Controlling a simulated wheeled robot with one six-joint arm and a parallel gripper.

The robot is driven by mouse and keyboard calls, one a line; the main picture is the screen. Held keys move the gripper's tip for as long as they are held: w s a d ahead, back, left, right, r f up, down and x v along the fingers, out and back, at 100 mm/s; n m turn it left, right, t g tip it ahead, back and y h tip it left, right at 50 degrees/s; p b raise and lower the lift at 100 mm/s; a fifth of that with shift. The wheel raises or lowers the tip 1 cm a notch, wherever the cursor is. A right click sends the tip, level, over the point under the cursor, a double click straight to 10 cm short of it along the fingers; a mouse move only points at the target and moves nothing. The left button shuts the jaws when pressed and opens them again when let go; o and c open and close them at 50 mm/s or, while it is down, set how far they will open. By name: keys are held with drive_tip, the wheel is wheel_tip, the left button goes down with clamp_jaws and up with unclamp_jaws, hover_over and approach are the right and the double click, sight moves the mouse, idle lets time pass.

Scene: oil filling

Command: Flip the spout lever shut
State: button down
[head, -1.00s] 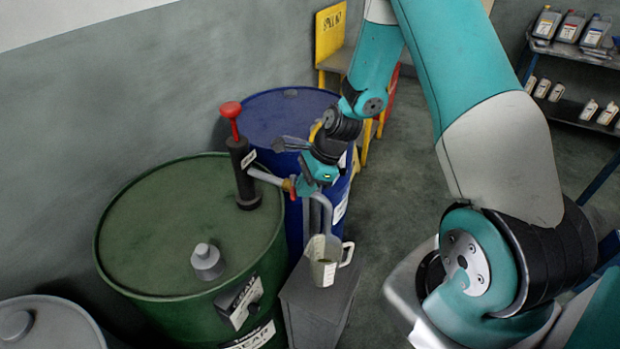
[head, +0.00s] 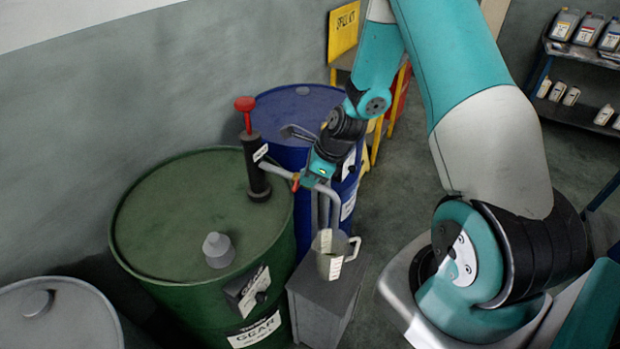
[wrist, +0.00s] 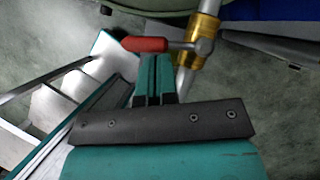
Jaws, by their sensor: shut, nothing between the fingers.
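The spout is a grey pipe running from the black hand pump (head: 255,170) on the green drum (head: 180,225). Its brass valve (wrist: 205,30) is at the top of the wrist view. The red lever (wrist: 143,44) points left from the valve, crosswise to the pipe. My gripper (wrist: 153,62) is shut and empty, its teal fingertips right at the lever's red handle. I cannot tell whether they touch it. A measuring jug (head: 333,262) stands below the spout.
The jug stands on a grey pedestal (head: 325,305). A blue drum (head: 285,110) is close behind my gripper. A grey drum (head: 60,320) is at the lower left. A shelf with bottles (head: 580,65) is at the far right. The floor between is open.

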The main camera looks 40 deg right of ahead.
drive_tip(key=s+d+r+b, duration=0.2)
drive_tip(key=s+d+r, duration=0.3)
drive_tip(key=r, duration=0.3)
drive_tip(key=shift+s+b, duration=0.3)
drive_tip(key=shift+s, duration=0.6)
drive_tip(key=shift+a, duration=0.1)
